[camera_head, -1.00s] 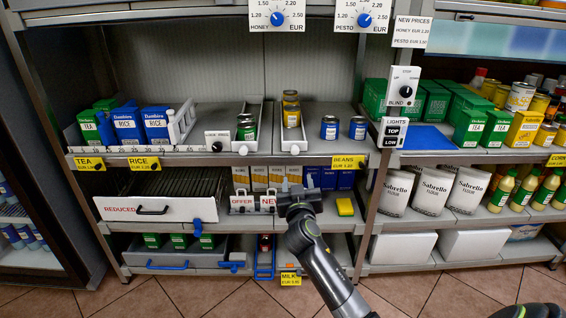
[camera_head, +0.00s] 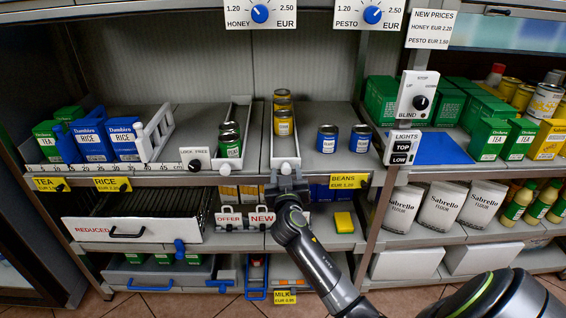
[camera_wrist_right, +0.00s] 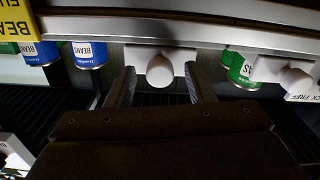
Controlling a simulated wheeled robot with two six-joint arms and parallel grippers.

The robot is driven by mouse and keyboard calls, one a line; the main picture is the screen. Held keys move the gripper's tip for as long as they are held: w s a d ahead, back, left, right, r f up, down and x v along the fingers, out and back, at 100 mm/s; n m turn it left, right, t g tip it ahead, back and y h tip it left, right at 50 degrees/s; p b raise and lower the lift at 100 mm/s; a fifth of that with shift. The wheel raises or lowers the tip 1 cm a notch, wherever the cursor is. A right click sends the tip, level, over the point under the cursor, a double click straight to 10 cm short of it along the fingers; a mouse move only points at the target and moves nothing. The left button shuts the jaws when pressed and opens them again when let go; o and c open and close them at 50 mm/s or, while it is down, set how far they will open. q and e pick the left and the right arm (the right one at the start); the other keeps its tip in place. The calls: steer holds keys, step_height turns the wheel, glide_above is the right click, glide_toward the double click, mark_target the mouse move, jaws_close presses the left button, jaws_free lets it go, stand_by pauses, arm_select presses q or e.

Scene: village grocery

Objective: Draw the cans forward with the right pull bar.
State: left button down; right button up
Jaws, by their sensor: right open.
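The right pull bar is a narrow white tray (camera_head: 270,140) with a round white knob (camera_head: 286,169) at its front, on the middle shelf. A short row of yellow cans (camera_head: 283,122) stands in it, set back from the front edge. My right gripper (camera_head: 286,182) is at the shelf front, just under the knob in the head view. In the right wrist view its two fingers (camera_wrist_right: 160,88) are open, one on each side of the knob (camera_wrist_right: 160,71), with gaps showing. My left gripper is not in view.
Left of it is a second tray with green cans (camera_head: 230,143) and its own knob (camera_head: 224,169). Blue cans (camera_head: 328,138) stand to the right. The BEANS tag (camera_head: 349,181) and the OFFER and NEW signs (camera_head: 262,218) are near my gripper.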

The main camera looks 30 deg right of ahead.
steer(key=shift+w+d, duration=0.2)
steer(key=shift+w, duration=0.15)
steer(key=shift+s, duration=0.1)
jaws_close()
